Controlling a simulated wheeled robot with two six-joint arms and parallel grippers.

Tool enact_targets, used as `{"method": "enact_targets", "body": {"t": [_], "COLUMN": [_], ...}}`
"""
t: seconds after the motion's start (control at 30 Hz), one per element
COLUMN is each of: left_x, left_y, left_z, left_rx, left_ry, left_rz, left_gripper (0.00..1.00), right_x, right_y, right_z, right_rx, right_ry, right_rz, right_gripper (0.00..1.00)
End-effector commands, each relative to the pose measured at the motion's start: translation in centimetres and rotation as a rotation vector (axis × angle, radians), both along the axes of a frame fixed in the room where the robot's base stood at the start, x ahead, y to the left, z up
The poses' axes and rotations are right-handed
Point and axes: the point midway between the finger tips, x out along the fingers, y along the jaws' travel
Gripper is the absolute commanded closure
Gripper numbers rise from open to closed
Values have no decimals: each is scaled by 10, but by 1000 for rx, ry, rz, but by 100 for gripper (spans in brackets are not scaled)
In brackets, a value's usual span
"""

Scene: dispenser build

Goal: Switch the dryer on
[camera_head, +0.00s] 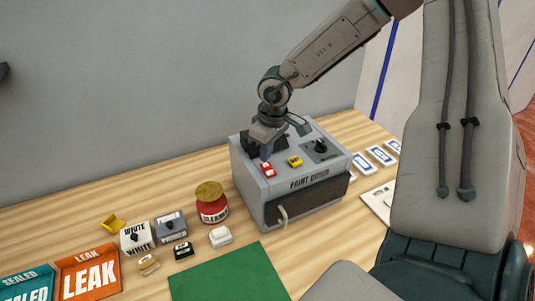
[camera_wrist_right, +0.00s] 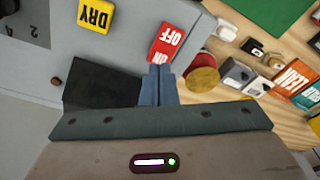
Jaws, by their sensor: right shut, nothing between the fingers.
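The grey paint dryer (camera_head: 250,193) stands on the wooden table with its dark front door and light handle (camera_head: 282,216). A red ON/OFF switch (camera_head: 268,171) is on its top panel; it also shows in the right wrist view (camera_wrist_right: 172,42). A yellow DRY button (camera_head: 295,161) sits beside it, and a black dial (camera_head: 320,147) is further right. My right gripper (camera_head: 265,154) is shut and empty, its fingertips right at the ON end of the red switch and partly hiding that lettering. Whether they touch it I cannot tell. My left gripper is not in view.
Left of the dryer stand a red can (camera_head: 212,212), small white and grey boxes, and orange LEAK (camera_head: 88,274) and teal SEALED cards. A green mat (camera_head: 225,275) lies in front. Blue-and-white cards (camera_head: 381,154) lie to the right. A wall stands behind.

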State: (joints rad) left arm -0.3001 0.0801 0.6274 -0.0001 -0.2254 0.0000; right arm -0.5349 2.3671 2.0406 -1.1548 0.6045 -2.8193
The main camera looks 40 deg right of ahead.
Motion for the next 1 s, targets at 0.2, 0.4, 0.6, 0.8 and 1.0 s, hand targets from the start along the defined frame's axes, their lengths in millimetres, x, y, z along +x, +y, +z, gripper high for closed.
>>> {"method": "enact_targets", "body": {"t": [0.2,0.4,0.6,0.8,1.0], "left_x": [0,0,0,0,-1], "left_y": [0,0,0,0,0], "left_z": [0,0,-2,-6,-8], "left_rx": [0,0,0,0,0], "left_ry": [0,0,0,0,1], "left_rz": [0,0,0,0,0], "left_gripper": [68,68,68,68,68], "right_x": [0,0,0,0,0], "right_y": [0,0,0,0,0], "right_z": [0,0,-2,-5,-8], "right_rx": [0,0,0,0,0], "right_ry": [0,0,0,0,0], "right_rz": [0,0,0,0,0], "right_gripper": [100,100,100,100,100]}}
